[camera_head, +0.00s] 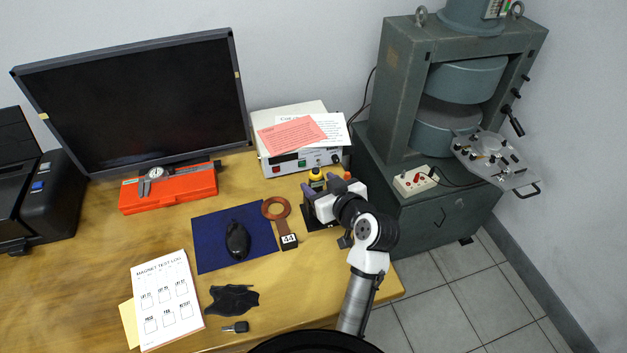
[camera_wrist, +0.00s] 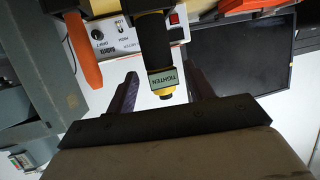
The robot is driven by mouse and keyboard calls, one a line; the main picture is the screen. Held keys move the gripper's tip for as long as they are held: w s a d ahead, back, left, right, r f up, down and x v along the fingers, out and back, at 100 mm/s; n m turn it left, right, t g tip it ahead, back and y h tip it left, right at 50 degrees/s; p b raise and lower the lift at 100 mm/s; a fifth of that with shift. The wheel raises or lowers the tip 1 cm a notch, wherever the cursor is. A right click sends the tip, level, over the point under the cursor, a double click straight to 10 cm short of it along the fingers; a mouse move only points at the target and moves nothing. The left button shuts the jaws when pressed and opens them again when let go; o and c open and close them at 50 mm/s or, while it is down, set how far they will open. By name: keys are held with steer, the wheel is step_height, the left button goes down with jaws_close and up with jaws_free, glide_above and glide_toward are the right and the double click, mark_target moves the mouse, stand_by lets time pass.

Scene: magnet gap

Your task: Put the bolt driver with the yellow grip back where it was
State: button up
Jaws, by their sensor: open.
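The bolt driver with the yellow grip shows as a yellow top (camera_head: 316,174) just behind my gripper in the head view. In the wrist view the driver (camera_wrist: 155,45) has a dark body, a label reading TIGHTEN and a yellow end. My gripper (camera_head: 316,203) is open over the right part of the table, at a dark stand (camera_head: 318,221). In the wrist view the two fingers of my gripper (camera_wrist: 163,80) stand apart on either side of the driver's labelled end, with gaps showing. The driver's lower part is hidden by my gripper in the head view.
An orange-handled tool (camera_wrist: 84,50) stands close beside the driver. A copper ring tool tagged 44 (camera_head: 288,242) lies to the left. The grey magnet (camera_head: 398,105) stands right. The front right tabletop is clear.

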steer(key=b+v, duration=0.1)
steer(key=v, duration=0.6)
steer(key=shift+s, duration=0.25)
steer(key=shift+d, duration=0.1)
